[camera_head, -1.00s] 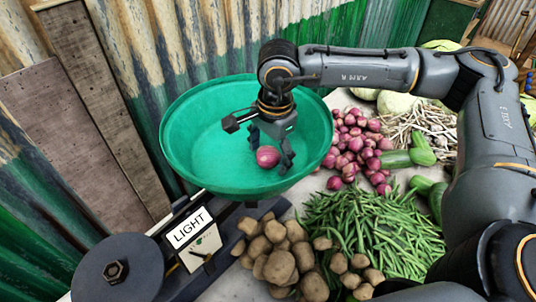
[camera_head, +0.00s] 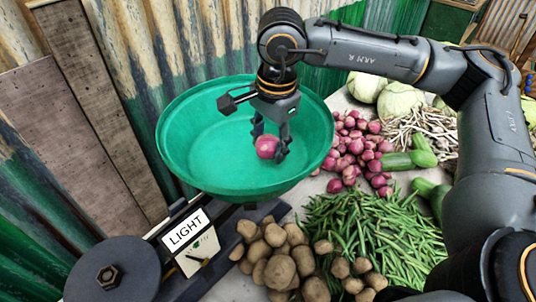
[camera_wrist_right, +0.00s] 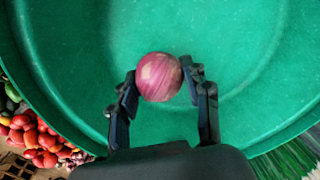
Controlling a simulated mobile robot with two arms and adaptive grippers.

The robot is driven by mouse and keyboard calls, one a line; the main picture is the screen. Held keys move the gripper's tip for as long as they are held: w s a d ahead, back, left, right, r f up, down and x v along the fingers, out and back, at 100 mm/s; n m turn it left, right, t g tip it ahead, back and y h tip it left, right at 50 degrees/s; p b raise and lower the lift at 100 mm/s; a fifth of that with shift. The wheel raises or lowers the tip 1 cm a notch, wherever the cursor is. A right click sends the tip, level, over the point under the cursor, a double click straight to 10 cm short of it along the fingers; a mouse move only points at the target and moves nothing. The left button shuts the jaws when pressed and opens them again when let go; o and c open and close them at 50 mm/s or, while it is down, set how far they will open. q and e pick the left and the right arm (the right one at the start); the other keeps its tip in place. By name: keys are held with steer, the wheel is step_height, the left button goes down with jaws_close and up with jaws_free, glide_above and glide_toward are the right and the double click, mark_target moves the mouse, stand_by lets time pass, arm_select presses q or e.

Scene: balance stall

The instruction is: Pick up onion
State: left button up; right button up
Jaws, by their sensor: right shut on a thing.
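A red-purple onion (camera_head: 266,146) is held between the fingertips of my right gripper (camera_head: 270,140), over the green bowl (camera_head: 190,110) of the scale. The right wrist view also shows the onion (camera_wrist_right: 159,77) between the two dark fingers of the right gripper (camera_wrist_right: 160,85), with the green bowl floor (camera_wrist_right: 250,40) behind it. The bowl holds nothing else that shows. More onions (camera_head: 352,150) lie in a pile to the right of the bowl. My left gripper is not in view.
A scale with a "LIGHT" sign (camera_head: 186,230) and a dark round weight (camera_head: 113,272) stands at the lower left. Potatoes (camera_head: 280,268), green beans (camera_head: 375,235), cucumbers (camera_head: 400,160), garlic (camera_head: 425,125) and cabbages (camera_head: 400,97) crowd the right. A corrugated wall (camera_head: 190,45) rises behind the bowl.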

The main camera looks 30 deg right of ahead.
mark_target(275, 139)
steer(key=s+r, duration=0.3)
steer(key=r, duration=0.1)
steer(key=shift+s+a+b, duration=0.25)
steer(key=shift+a+b, duration=0.1)
steer(key=shift+b, duration=0.05)
steer(key=s+a+r+b, duration=0.1)
steer(key=s+r, duration=0.3)
steer(key=s, duration=0.5)
steer(key=shift+s+a+r+b, duration=0.2)
steer(key=shift+a+r+b, duration=0.15)
steer(key=shift+b, duration=0.1)
